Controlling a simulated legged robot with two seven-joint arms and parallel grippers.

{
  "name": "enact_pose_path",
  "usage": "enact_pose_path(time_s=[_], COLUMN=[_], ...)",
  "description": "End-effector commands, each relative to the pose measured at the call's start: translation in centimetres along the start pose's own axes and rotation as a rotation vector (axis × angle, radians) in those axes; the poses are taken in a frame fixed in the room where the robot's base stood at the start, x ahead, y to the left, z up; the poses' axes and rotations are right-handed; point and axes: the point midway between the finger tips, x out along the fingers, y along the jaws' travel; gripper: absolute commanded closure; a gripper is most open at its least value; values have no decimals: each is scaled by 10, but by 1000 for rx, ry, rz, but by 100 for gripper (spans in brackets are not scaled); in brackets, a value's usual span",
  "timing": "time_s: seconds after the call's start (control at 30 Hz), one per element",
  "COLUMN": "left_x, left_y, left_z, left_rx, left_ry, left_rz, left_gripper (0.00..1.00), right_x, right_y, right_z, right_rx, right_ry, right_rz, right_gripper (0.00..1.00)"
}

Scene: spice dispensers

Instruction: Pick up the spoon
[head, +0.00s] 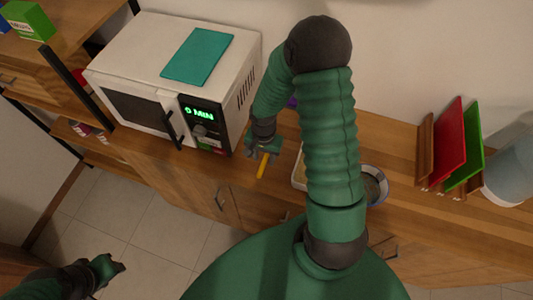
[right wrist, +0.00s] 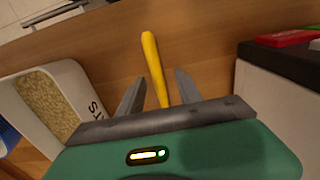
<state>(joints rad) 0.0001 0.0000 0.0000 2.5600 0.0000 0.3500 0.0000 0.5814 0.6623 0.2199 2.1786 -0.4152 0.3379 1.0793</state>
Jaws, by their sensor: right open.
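A yellow spoon handle (head: 263,165) lies on the wooden counter in front of my right gripper (head: 264,147). The right wrist view shows the yellow handle (right wrist: 153,65) running between the two open fingers of my right gripper (right wrist: 158,90). There is space on both sides of the handle. The spoon's other end is hidden behind the gripper body. My left gripper (head: 110,267) is at the lower left of the head view, away from the counter; its fingers are too small to tell apart.
A white microwave (head: 170,75) with a teal board (head: 198,57) on top stands left of the right gripper. A container with grainy contents (right wrist: 45,103) is close by on the other side. Red (head: 450,140) and green boards (head: 468,155) stand in a rack at the right.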

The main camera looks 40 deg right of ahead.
Motion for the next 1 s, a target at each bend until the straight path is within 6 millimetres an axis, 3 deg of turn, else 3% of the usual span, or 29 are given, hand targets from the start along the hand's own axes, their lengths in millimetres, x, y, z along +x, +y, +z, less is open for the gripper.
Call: enact_pose_path(time_s=[0.03, 0.33, 0.77, 0.87, 1.0], left_x=[0, 0, -1, -3, -8], left_y=[0, 0, 0, 0, 0], left_z=[0, 0, 0, -1, -2], left_rx=[0, 0, 0, 0, 0], left_ry=[0, 0, 0, 0, 0], left_rz=[0, 0, 0, 0, 0], left_gripper=[64, 64, 64, 64, 64], right_x=[0, 0, -4, -20, -56], right_y=[0, 0, 0, 0, 0], right_z=[0, 0, -1, -1, -2], right_rx=[1, 1, 1, 2, 2], right_ry=[0, 0, 1, 3, 5], right_rz=[0, 0, 0, -2, -3], right_gripper=[62, 100, 100, 100, 100])
